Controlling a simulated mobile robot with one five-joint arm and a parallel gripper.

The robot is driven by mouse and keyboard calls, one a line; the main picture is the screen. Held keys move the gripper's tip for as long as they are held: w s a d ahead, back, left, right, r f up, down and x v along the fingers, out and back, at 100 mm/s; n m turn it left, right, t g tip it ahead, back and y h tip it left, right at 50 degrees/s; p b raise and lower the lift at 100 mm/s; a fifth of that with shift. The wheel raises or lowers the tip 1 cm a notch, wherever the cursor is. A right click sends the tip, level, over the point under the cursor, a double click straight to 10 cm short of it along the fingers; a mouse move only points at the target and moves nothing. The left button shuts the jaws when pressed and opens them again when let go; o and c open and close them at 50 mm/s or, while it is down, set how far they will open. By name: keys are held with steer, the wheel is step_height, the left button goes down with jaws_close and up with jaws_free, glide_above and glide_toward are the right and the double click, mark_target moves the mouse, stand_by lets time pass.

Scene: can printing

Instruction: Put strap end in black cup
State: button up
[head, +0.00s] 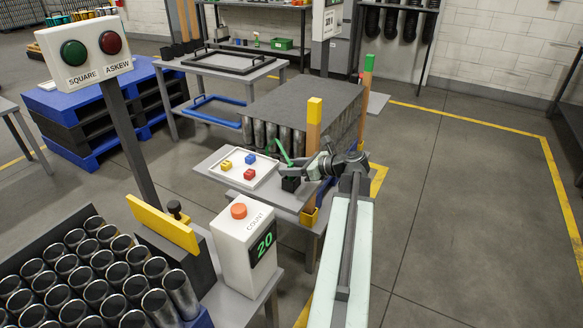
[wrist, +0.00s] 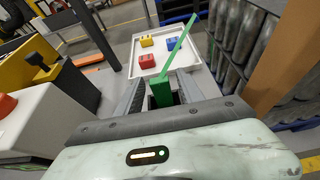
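A green strap (head: 284,151) stands up at the tray's right edge, its long tail leaning up and left. In the wrist view the strap (wrist: 180,44) rises up and right from a thick green end (wrist: 160,91). A small black cup (head: 290,184) stands below it in the head view. My gripper (head: 306,168) is at the cup's right side. In the wrist view my gripper (wrist: 160,74) has its fingers apart, on both sides of the green end, with dark gaps beside it. The green end seems to sit inside the dark cup; its bottom is hidden.
A white tray (head: 226,178) with yellow, blue and red blocks lies left of the cup on a grey table. A row of grey cans and a yellow-topped wooden post (head: 314,120) stand close behind and right. The COUNT box (head: 230,236) reads 20.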

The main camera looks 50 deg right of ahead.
steer(key=shift+r+p, duration=0.3)
steer(key=p+v, duration=0.4)
steer(key=v, duration=0.8)
steer(key=shift+f, duration=0.15)
